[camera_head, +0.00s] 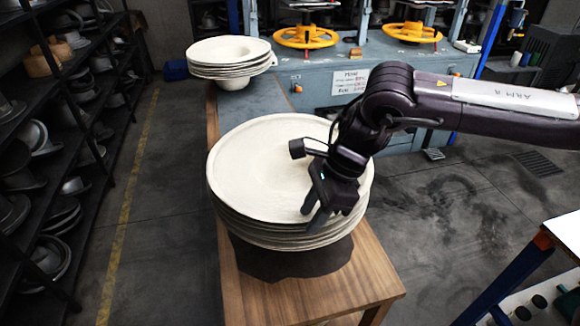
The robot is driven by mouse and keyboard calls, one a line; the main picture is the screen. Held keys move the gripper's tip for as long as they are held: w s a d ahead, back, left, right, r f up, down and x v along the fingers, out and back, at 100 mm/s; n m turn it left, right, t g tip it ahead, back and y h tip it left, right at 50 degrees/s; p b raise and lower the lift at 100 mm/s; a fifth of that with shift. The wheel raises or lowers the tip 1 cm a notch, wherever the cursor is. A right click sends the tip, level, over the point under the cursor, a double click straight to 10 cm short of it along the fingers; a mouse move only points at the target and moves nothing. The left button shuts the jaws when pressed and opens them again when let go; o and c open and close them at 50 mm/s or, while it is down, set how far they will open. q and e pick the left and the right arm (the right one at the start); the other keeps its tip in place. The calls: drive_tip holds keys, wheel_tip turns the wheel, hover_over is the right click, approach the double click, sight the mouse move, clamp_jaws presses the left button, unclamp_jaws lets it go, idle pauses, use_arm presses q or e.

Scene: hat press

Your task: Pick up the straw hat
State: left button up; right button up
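A stack of pale, wide-brimmed straw hats (255,165) lies on a dark mat on the wooden table. The top hat is flat, with its broad round face up. My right gripper (312,218) reaches in from the right and points down at the front right rim of this stack. Its two fingers show close to the rim with a small gap between them. I cannot tell whether the brim is between them or whether they touch it. My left gripper is out of view.
A second stack of pale hats (230,52) stands at the back of the table. Behind is a grey-blue press bench (310,88) with yellow handwheels (307,37). Dark shelves (75,130) line the left. A white-topped stand (562,235) is at right. The wooden table's front (310,300) is clear.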

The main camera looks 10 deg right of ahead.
drive_tip(key=c, duration=0.4)
clamp_jaws()
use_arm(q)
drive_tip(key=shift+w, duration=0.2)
use_arm(e)
drive_tip(key=shift+r, duration=0.1)
